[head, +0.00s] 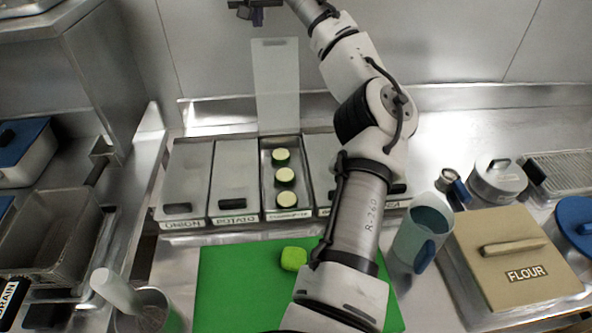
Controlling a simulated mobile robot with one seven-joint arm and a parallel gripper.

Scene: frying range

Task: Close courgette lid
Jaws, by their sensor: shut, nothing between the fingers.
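The courgette bin (267,204) is the middle one in the row of metal bins. It is open, with several green-rimmed courgette slices (284,175) inside. Its lid (276,85) stands upright at the back of the bin, pale and slightly see-through. My arm hides most of the bins to the right.
The onion (185,182) and potato (235,175) bins to the left are lidded. A green board (225,280) with a lime-green piece (293,258) lies in front. A jug (423,235) and a flour box (510,250) stand to the right.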

